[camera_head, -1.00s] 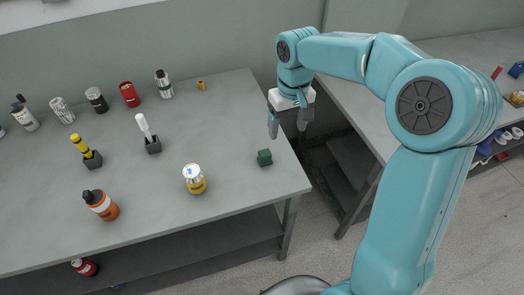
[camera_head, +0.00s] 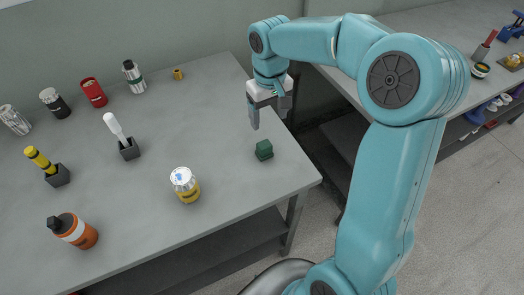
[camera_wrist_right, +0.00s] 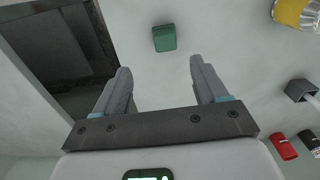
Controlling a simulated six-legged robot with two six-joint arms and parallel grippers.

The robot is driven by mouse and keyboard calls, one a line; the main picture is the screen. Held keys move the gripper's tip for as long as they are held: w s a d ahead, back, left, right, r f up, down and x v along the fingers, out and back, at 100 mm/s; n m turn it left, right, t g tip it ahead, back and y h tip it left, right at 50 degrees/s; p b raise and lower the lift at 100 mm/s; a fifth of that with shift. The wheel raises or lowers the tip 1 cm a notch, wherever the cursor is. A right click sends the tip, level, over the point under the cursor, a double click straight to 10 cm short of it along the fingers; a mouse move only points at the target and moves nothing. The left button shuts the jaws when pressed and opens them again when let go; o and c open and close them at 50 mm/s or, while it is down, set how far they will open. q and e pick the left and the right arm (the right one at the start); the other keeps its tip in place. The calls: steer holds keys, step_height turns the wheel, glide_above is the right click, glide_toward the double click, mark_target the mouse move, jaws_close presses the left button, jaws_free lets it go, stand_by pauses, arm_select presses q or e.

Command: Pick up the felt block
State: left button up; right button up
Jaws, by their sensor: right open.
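The felt block is a small dark green block (camera_head: 264,150) on the grey table near its right edge. It also shows in the right wrist view as a green block (camera_wrist_right: 164,38), top middle, beyond the fingertips and between their lines. My right gripper (camera_head: 269,112) is above the table's right side, behind the block in the head view. Its two grey fingers are apart with nothing between them, as the right wrist view (camera_wrist_right: 158,70) also shows. The gripper is apart from the block. My left gripper is not in view.
A jar with a yellow band (camera_head: 185,185) stands left of the block. An orange bottle (camera_head: 73,230), a white-handled tool in a dark holder (camera_head: 129,148) and a yellow tool in another holder (camera_head: 57,175) stand farther left. Cans line the back. The table (camera_head: 225,150) is bare around the block.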

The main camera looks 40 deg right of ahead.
mark_target(264, 144)
steer(key=f, duration=0.7)
steer(key=shift+w+f, duration=0.15)
steer(key=shift+w, duration=0.15)
steer(key=shift+s+a+f, duration=0.15)
steer(key=shift+s+f, duration=0.2)
steer(key=shift+s, duration=0.1)
steer(key=f, duration=0.1)
steer(key=w+f, duration=0.1)
steer(key=f, duration=0.1)
steer(key=f+p, duration=0.1)
steer(key=f, duration=0.1)
steer(key=shift+w+a, duration=0.15)
steer(key=shift+w, duration=0.1)
steer(key=shift+s+r, duration=0.15)
steer(key=shift+s, duration=0.25)
steer(key=shift+w, duration=0.35)
steer(key=c, duration=1)
steer(key=shift+s, duration=0.25)
steer(key=shift+w, duration=0.1)
